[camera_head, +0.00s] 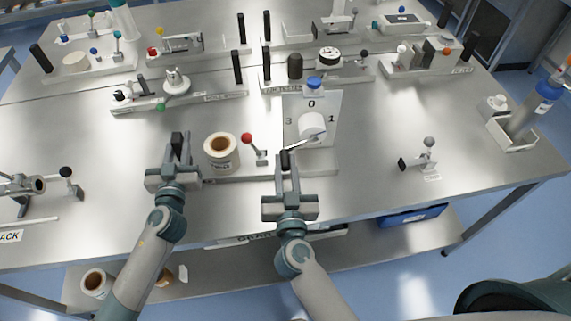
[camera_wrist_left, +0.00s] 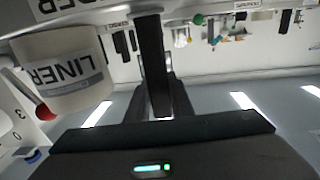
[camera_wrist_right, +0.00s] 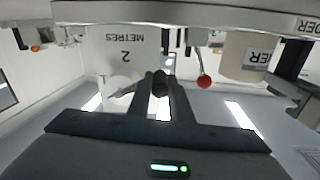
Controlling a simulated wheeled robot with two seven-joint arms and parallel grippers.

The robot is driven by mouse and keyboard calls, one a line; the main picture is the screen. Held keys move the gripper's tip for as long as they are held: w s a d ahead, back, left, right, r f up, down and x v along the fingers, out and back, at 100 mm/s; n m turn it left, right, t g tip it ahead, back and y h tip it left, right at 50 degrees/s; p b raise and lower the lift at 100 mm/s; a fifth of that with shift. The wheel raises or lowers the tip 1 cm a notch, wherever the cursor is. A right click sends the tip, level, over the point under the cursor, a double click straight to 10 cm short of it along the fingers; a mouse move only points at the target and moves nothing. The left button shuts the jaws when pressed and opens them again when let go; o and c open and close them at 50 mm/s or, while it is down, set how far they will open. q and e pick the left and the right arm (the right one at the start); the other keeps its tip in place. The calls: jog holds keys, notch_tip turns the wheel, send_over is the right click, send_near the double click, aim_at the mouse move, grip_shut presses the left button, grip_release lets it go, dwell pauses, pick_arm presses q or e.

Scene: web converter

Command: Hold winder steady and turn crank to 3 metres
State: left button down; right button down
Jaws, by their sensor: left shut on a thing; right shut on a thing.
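The winder has a long grey base (camera_head: 235,178), a cream LINER roll (camera_head: 221,150) and a pale dial panel (camera_head: 329,103) marked 0 at top, 1 right and 3 left. The 2 above METRES shows inverted in the right wrist view. A white hub (camera_head: 312,126) carries a thin crank arm (camera_head: 304,142) slanting down-left, between 2 and 3. My right gripper (camera_head: 285,168) is shut on the black crank knob (camera_wrist_right: 160,82). My left gripper (camera_head: 177,150) is shut on a black upright post (camera_wrist_left: 151,50) at the base's left end. The fingers partly hide both.
A red-knobbed lever (camera_head: 247,139) stands between roll and panel. A blue cap (camera_head: 314,82) sits at the panel's top. Other fixtures line the table's back, including a white-topped stand (camera_head: 176,82). Bare steel lies right of the panel, before a small clamp (camera_head: 428,154).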

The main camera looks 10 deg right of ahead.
pick_arm(q)
jog(key=shift+a, duration=0.1)
pick_arm(e)
jog(key=r+m, duration=0.2)
jog(key=a+r+m, duration=0.1)
jog(key=r+m, duration=0.1)
jog(key=m, duration=0.1)
jog(key=shift+r+m, duration=0.1)
jog(key=shift+m, duration=0.2)
jog(key=c, duration=1.6)
grip_release()
jog(key=shift+s, duration=0.55)
pick_arm(q)
jog(key=shift+f, duration=0.1)
pick_arm(e)
jog(key=s, duration=0.7)
jog(key=s+a, duration=0.1)
jog(key=s, duration=0.2)
jog(key=shift+s+a, duration=0.1)
jog(key=shift+s, duration=0.3)
pick_arm(q)
jog(key=shift+w+r, duration=0.1)
jog(key=shift+r, duration=0.4)
